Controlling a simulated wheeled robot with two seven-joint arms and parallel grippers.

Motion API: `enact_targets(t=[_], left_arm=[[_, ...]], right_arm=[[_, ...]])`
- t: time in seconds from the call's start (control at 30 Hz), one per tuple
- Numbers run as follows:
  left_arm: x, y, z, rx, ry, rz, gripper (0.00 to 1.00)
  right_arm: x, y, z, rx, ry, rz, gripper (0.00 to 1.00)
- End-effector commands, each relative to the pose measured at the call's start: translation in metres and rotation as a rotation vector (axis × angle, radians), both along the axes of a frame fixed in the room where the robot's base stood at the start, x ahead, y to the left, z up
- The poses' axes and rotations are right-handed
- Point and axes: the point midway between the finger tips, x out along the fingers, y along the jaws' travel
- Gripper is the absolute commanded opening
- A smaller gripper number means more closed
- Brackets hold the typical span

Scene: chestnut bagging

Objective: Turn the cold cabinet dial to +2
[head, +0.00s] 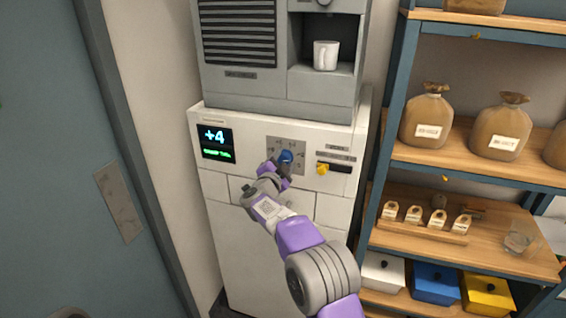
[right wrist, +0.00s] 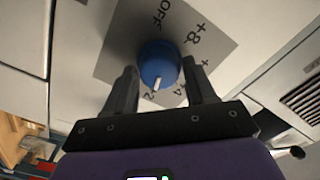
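The cold cabinet (head: 330,208) is white, and its display (head: 216,143) reads +4 in the head view. The blue dial (head: 286,156) sits on a grey marked plate (right wrist: 118,52). In the right wrist view, the dial (right wrist: 158,60) has a white pointer mark aimed down toward the lower labels, near a partly hidden one ending in 2. OFF, +8 and a 4 also show. My right gripper (right wrist: 162,82) is open, with one finger on each side of the dial; slim gaps seem to show. My left gripper is not in view.
A yellow knob (head: 322,169) sits right of the dial on the same front. A grey machine with a white mug (head: 326,55) stands on top. A shelf (head: 400,75) with sacks and coloured bins stands at the right. A blue-grey door (head: 60,180) is at the left.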

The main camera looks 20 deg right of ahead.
Motion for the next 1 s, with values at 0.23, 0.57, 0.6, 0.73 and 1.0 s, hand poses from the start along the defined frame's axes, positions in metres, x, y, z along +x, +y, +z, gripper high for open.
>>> enact_targets(t=[0.23,0.57,0.6,0.73,1.0], left_arm=[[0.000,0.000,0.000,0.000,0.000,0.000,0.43],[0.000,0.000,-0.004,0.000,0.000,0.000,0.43],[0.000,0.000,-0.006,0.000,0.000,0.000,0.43],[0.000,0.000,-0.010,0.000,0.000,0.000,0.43],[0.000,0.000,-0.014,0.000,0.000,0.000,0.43]], right_arm=[[0.000,0.000,0.000,-0.001,0.001,0.000,0.73],[-0.012,0.009,0.000,0.001,0.000,0.001,0.73],[-0.017,0.012,0.000,0.001,-0.001,0.001,0.73],[-0.033,0.024,0.000,0.000,0.000,0.004,0.73],[-0.059,0.040,0.000,0.000,0.000,0.001,0.73]])
